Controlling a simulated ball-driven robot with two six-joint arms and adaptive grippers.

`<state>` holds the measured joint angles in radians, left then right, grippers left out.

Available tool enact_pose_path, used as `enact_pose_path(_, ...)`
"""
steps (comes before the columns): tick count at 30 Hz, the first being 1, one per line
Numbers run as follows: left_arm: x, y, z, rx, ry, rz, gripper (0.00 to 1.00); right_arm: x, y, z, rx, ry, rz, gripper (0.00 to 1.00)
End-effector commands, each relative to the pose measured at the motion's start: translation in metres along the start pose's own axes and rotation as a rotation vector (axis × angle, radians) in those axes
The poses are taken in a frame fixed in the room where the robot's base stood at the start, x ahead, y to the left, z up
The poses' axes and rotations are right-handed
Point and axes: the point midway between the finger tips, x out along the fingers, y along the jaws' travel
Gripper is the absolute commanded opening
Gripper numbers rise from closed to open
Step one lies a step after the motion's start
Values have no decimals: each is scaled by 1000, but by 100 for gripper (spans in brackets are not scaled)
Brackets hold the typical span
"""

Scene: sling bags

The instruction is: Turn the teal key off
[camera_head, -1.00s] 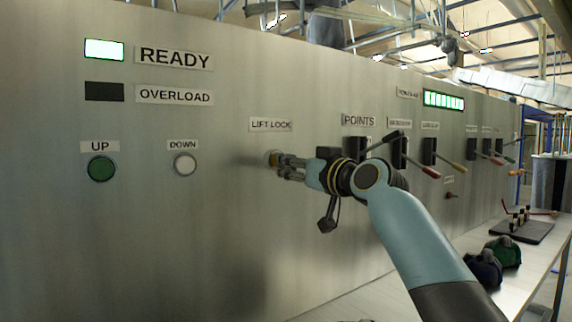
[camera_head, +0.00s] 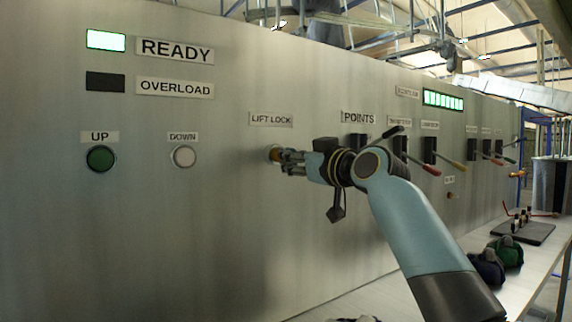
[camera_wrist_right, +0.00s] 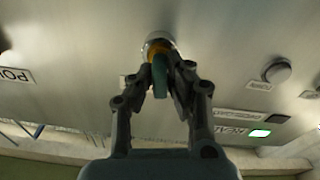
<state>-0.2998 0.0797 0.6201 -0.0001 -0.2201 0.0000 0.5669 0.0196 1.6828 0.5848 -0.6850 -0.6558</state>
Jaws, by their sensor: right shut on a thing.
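The teal key (camera_wrist_right: 160,76) sits in a round lock with a brass-coloured face (camera_wrist_right: 157,48) and a silver rim on the metal panel. In the head view the lock (camera_head: 274,153) is below the LIFT LOCK label (camera_head: 271,119). My right gripper (camera_wrist_right: 162,88) is shut on the teal key, with a finger on each side of it. In the head view my right gripper (camera_head: 283,156) reaches the panel and hides the key. My left gripper is not in view.
The panel also has a green UP button (camera_head: 100,159), a white DOWN button (camera_head: 183,157), a lit READY lamp (camera_head: 106,40) and a dark OVERLOAD lamp (camera_head: 105,82). Several levers (camera_head: 450,161) are to the right. A table (camera_head: 520,285) runs along the panel's foot.

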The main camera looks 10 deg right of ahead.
Motion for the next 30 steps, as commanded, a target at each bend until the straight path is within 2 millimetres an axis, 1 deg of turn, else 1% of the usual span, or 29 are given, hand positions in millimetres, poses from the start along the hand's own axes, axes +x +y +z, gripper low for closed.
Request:
enact_pose_path(1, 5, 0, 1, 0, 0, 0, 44, 0, 0, 2, -20, 1, 0, 0)
enact_pose_path(6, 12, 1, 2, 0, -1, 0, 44, 0, 0, 2, -84, -1, 0, 0)
enact_pose_path(20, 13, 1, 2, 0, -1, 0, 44, 0, 0, 1, -112, -1, 0, 0)
enact_pose_path(30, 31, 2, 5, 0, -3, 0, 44, 0, 0, 3, -246, 0, 0, 0)
